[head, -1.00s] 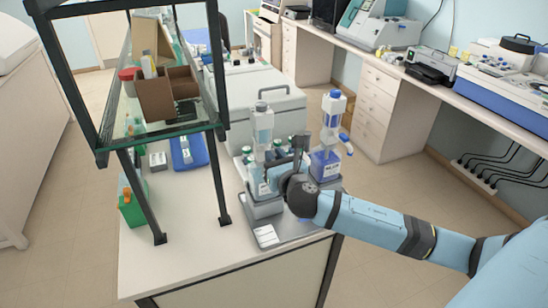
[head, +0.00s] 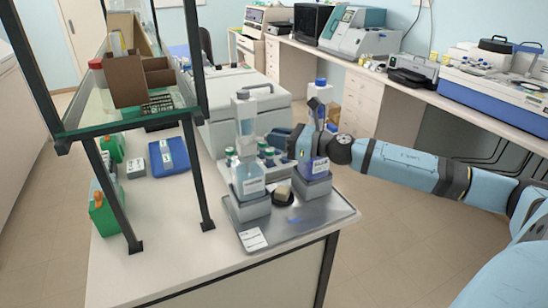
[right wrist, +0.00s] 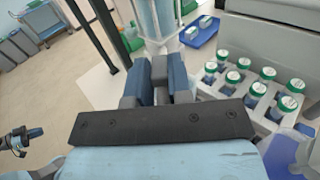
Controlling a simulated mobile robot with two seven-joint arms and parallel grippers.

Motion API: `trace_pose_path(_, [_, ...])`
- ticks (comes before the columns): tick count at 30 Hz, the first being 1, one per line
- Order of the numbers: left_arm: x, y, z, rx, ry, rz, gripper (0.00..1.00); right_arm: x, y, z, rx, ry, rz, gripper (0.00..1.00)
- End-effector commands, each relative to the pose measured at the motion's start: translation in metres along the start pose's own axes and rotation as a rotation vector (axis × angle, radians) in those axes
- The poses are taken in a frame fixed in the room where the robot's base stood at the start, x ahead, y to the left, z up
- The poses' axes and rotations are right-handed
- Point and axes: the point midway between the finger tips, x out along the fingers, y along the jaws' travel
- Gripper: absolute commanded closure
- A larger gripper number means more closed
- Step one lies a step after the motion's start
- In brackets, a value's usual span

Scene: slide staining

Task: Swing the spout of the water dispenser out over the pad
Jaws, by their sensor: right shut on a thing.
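The water dispenser (head: 249,165), a clear bottle with a grey cap, stands upright on a grey block on the tray's left side. My right gripper (head: 279,139) reaches in from the right, past the blue-capped dispenser, with its fingertips just right of the water dispenser's upper part. In the right wrist view my gripper (right wrist: 161,72) is shut on a small grey piece, apparently the spout, whose tip the fingers hide. A clear column (right wrist: 163,15) stands just beyond the fingers. A small beige block (head: 283,188), possibly the pad, sits on a dark round base between the dispensers.
The blue-capped dispenser (head: 316,165) stands close beside my gripper. Several green-capped bottles (right wrist: 236,76) sit in a white rack behind. A metal tray (head: 310,222) carries the dispensers near the bench edge. A black-framed shelf (head: 122,125) stands to the left.

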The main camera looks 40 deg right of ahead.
Motion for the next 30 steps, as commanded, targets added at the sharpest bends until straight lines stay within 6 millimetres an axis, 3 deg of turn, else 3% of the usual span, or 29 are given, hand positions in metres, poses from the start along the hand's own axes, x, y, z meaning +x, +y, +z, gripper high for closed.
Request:
trace_pose_path(1, [0.0084, -0.0008, 0.0137, -0.006, -0.008, 0.0, 1.0, 0.0002, -0.0035, -0.0066, -0.003, -0.002, 0.023, 1.0])
trace_pose_path(4, [0.0128, -0.0014, 0.0192, -0.018, -0.018, 0.001, 1.0, 0.0004, -0.0073, -0.0055, -0.001, -0.001, 0.067, 1.0])
trace_pose_path(25, [0.0177, 0.0009, 0.0148, -0.047, -0.017, 0.002, 1.0, 0.0012, -0.0123, 0.0006, 0.0, -0.001, 0.138, 1.0])
trace_pose_path(26, [0.0178, 0.0009, 0.0152, -0.047, -0.017, 0.002, 1.0, 0.0012, -0.0123, 0.0006, 0.0, -0.001, 0.138, 0.77])
trace_pose_path(27, [0.018, 0.001, 0.0156, -0.047, -0.018, 0.003, 1.0, 0.0012, -0.0123, 0.0005, 0.0, -0.001, 0.138, 0.68])
trace_pose_path(29, [0.0182, 0.001, 0.0163, -0.047, -0.019, 0.003, 1.0, 0.0012, -0.0122, 0.0005, 0.0, -0.001, 0.138, 0.55])
trace_pose_path(30, [0.0183, 0.0011, 0.0166, -0.047, -0.02, 0.003, 1.0, 0.0012, -0.0122, 0.0005, 0.0, -0.001, 0.138, 0.55])
